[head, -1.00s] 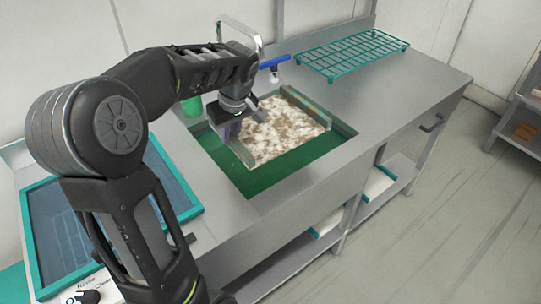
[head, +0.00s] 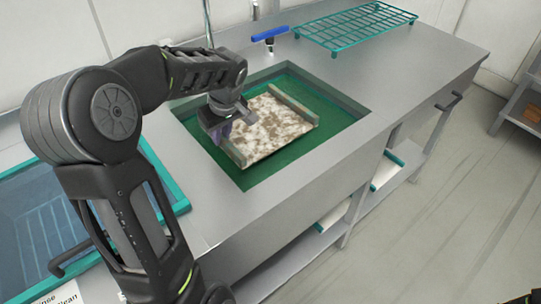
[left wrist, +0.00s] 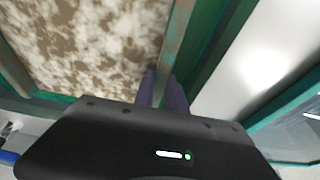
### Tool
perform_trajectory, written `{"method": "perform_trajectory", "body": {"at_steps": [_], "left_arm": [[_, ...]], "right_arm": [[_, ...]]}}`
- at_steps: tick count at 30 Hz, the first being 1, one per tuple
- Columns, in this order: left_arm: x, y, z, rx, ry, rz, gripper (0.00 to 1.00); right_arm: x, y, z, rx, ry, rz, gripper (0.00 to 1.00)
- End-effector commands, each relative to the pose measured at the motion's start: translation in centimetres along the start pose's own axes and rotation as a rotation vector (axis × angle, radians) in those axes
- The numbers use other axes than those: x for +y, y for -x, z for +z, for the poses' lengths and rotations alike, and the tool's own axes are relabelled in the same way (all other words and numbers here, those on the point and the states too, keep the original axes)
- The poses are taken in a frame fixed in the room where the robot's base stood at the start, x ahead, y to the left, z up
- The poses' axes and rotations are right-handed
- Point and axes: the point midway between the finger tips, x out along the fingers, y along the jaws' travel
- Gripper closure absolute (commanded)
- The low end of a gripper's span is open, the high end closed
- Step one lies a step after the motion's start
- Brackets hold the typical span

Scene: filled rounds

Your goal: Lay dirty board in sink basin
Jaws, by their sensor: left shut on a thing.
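The dirty board (head: 272,127) is pale with brown stains and has a raised rail along two opposite edges. It is inside the outline of the green sink basin (head: 247,179); I cannot tell whether it touches the bottom. My left gripper (head: 222,135) is at the board's left rail, shut on it. In the left wrist view the purple fingers (left wrist: 163,92) close on the rail, and the stained board (left wrist: 85,42) fills the upper left.
A blue-handled tap (head: 269,36) stands behind the basin. A teal wire rack (head: 357,26) is on the counter at the back right. A teal-framed tub (head: 172,186) is at the left. The counter right of the basin (head: 400,75) is clear.

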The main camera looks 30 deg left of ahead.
Motion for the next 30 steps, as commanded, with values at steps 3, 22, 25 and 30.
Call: {"method": "perform_trajectory", "body": {"at_steps": [3, 22, 25, 30], "left_arm": [[0.0, -1.5, 0.5, 0.001, 0.000, 0.002, 1.00], [-0.1, -5.6, 1.8, -0.003, -0.001, -0.002, 1.00], [-0.1, -6.9, 2.2, -0.001, 0.000, 0.000, 1.00], [0.0, -7.4, 2.3, 0.001, 0.001, 0.003, 1.00]], "right_arm": [[0.3, -0.9, -0.1, 0.002, 0.001, -0.001, 1.00], [0.2, -0.6, -0.1, 0.002, 0.001, -0.001, 1.00], [0.2, -0.5, -0.1, 0.002, 0.001, -0.001, 1.00], [0.2, -0.5, -0.1, 0.002, 0.001, -0.001, 1.00]]}}
